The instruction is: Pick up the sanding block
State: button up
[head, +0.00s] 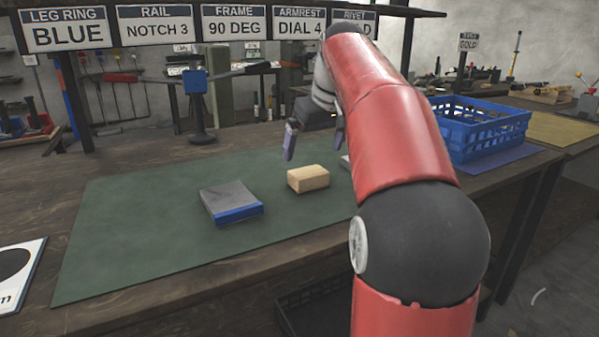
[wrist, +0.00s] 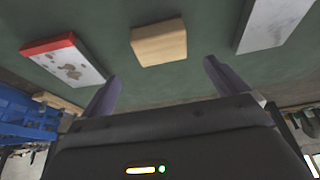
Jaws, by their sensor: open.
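A small tan block (head: 308,179), which looks like the sanding block, lies on the green mat (head: 135,237). It also shows in the wrist view (wrist: 159,43), top middle. My gripper (head: 315,138) is open and empty, above and behind the block in the head view. In the wrist view my gripper's fingers (wrist: 161,72) are spread, with the block beyond the gap between their tips. Nothing touches the block.
A flat grey block with a blue edge (head: 231,203) lies left of the tan block. A red-edged one (wrist: 65,60) lies on its other side, mostly hidden by my arm in the head view. A blue crate (head: 480,130) stands at the right.

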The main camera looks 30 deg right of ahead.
aim_at(309, 171)
jog(key=x, duration=0.2)
jog(key=b+x, duration=0.1)
jog(key=x, duration=0.3)
jog(key=shift+s+a+f, duration=0.15)
jog(key=shift+s+f, duration=0.15)
jog(key=shift+f, duration=0.05)
jog(key=shift+w+f, duration=0.25)
jog(key=shift+f, duration=0.25)
jog(key=c, duration=1.1)
